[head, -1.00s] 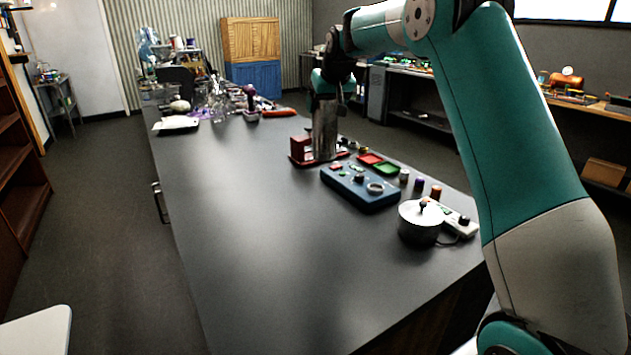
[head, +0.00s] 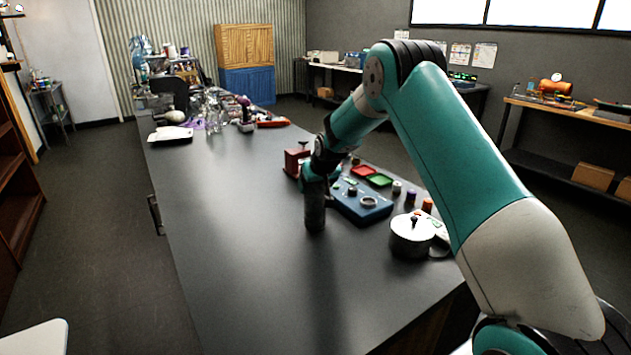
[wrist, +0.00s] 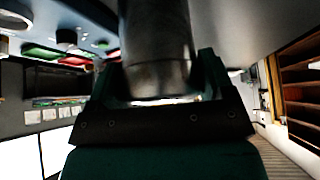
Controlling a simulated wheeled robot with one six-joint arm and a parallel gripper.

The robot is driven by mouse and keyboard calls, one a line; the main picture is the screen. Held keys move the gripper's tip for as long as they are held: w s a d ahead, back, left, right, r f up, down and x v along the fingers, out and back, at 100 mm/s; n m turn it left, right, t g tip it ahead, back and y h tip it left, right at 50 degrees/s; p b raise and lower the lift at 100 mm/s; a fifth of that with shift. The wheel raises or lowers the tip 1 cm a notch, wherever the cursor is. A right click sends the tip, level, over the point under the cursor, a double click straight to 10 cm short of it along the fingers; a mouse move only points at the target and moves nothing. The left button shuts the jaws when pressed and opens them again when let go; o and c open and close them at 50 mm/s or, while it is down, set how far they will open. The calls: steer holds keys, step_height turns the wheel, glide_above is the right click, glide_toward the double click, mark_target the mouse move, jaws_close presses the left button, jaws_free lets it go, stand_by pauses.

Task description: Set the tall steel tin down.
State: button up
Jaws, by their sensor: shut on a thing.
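The tall steel tin (head: 315,212) is a grey metal cylinder. It is upright at the left of the blue panel, over the open middle of the dark table (head: 240,230). My gripper (head: 314,188) is around its upper part, shut on it. In the wrist view the tin (wrist: 150,45) runs between the two fingers of my gripper (wrist: 155,85). The tin's lower end is at or very near the tabletop; I cannot tell whether it touches.
A blue panel (head: 362,210) with knobs and a lidded pot (head: 410,238) stand to the right. A red device (head: 295,160) is behind the tin. Red and green trays (head: 379,180) lie further right. The table is clear to the left and in front.

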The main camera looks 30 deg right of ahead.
steer(key=shift+f, duration=0.1)
steer(key=o, duration=1.3)
